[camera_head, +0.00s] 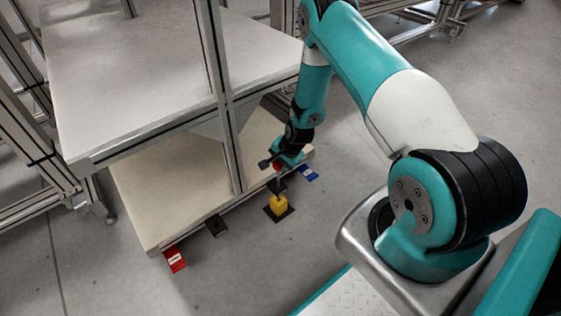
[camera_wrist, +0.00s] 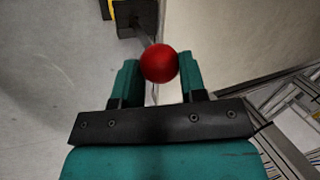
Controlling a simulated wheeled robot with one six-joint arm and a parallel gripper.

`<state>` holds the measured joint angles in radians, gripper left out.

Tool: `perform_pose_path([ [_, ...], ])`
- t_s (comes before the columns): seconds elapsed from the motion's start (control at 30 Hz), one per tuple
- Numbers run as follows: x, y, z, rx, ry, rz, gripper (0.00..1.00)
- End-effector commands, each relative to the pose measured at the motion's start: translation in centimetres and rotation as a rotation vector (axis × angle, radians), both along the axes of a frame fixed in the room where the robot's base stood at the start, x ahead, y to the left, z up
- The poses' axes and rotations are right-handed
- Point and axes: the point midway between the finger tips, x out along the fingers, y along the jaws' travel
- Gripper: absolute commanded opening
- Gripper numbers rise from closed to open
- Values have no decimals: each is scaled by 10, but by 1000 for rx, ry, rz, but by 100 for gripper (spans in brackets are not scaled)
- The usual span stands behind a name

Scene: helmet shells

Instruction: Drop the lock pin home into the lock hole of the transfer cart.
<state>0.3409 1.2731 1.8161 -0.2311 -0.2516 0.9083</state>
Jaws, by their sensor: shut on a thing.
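My gripper (camera_head: 281,163) is shut on the red ball knob of the lock pin (camera_head: 277,167), beside the front edge of the low cream cart deck (camera_head: 165,190). In the wrist view the red knob (camera_wrist: 159,63) sits between my two teal fingers. A thin grey shaft runs from it toward a dark block (camera_wrist: 138,18). Below the pin in the head view is a dark bracket (camera_head: 277,187) over a yellow block (camera_head: 278,206) on a black floor plate. The lock hole is not visible, and I cannot tell whether the pin tip is in it.
A red tag (camera_head: 175,259) and a blue tag (camera_head: 307,173) lie at the deck's front edge, with a dark piece (camera_head: 215,226) between. The grey floor in front is clear.

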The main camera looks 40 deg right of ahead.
Motion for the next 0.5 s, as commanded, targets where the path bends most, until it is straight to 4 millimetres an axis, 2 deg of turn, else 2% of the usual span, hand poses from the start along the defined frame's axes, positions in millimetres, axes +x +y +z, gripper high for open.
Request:
perform_pose_path([
  [0.5, 0, 0, -14, 0, 0, 0, 6],
])
